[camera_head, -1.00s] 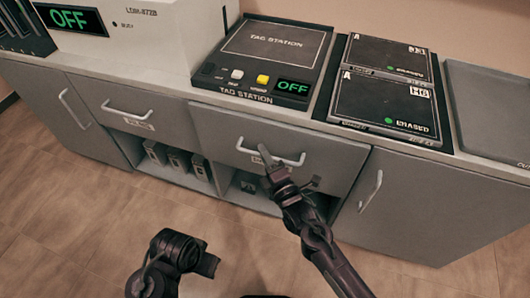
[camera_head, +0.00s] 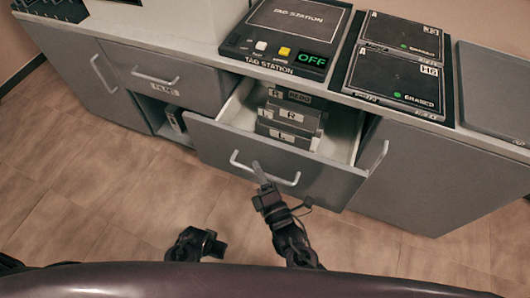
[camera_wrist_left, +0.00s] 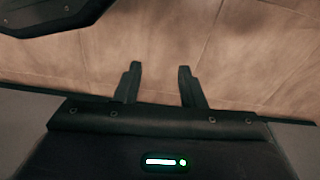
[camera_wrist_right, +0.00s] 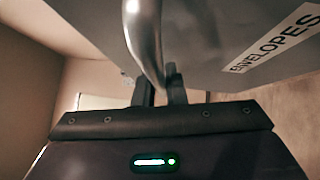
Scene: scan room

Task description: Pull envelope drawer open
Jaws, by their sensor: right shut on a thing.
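The envelope drawer (camera_head: 275,160) stands pulled out from the cabinet in the head view, with several labelled boxes or packs (camera_head: 290,118) inside. Its front carries a curved metal handle (camera_head: 265,168). In the right wrist view the label ENVELOPES (camera_wrist_right: 275,40) shows on the drawer front, and the handle (camera_wrist_right: 143,40) runs down between the fingers. My right gripper (camera_head: 262,178) is shut on that handle; it also shows in the right wrist view (camera_wrist_right: 160,85). My left gripper (camera_wrist_left: 157,85) is open and empty above the floor in the left wrist view.
The tag station (camera_head: 285,35) reads OFF on the counter above the drawer. Two dark panels marked ERASED (camera_head: 398,75) lie right of it. A closed drawer (camera_head: 165,75) is at left, and a cabinet door with a handle (camera_head: 379,157) at right. Floor in front is clear.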

